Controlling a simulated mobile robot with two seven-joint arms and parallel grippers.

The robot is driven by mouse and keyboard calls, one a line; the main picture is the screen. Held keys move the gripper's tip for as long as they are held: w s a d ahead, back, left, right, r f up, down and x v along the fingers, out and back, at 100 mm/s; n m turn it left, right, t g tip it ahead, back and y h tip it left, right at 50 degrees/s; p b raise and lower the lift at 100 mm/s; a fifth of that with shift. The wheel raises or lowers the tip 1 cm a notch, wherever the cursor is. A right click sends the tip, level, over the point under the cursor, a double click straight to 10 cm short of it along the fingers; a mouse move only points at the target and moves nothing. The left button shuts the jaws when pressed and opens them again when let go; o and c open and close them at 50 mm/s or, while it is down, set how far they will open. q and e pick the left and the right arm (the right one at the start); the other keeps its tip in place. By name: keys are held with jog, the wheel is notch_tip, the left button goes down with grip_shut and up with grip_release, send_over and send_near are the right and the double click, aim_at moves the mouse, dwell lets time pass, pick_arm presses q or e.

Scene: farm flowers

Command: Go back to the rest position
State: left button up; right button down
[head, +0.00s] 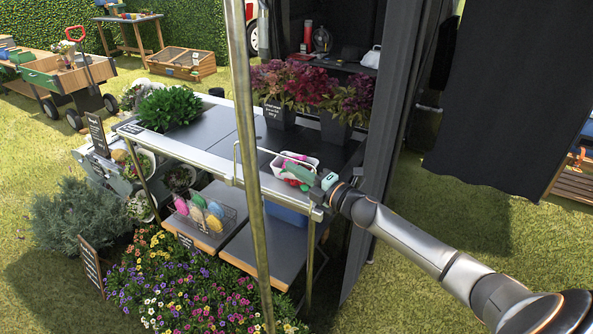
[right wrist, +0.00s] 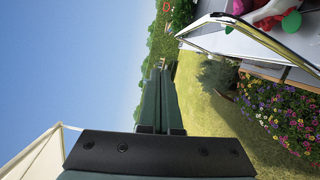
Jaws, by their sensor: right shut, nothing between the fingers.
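My right gripper (head: 308,180) is at the end of my right arm, which reaches in from the lower right in the head view. It is beside the white basket (head: 268,168) on the near right of the stall counter, and its fingers overlap the basket's side in the picture. Whether they touch it I cannot tell. In the right wrist view its fingers (right wrist: 160,105) are together with nothing between them. The basket holds pink and green items, which partly show at the top right of the wrist view. My left gripper is not in view.
A metal pole (head: 249,150) stands upright in front of the counter (head: 205,130). Two pots of dark red plants (head: 285,85) stand on the counter. A dark curtain (head: 385,130) hangs right of it. Flowers (head: 180,290) grow below. Open grass lies at the right.

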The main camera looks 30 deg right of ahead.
jog(key=shift+s, duration=0.3)
dwell(0.4)
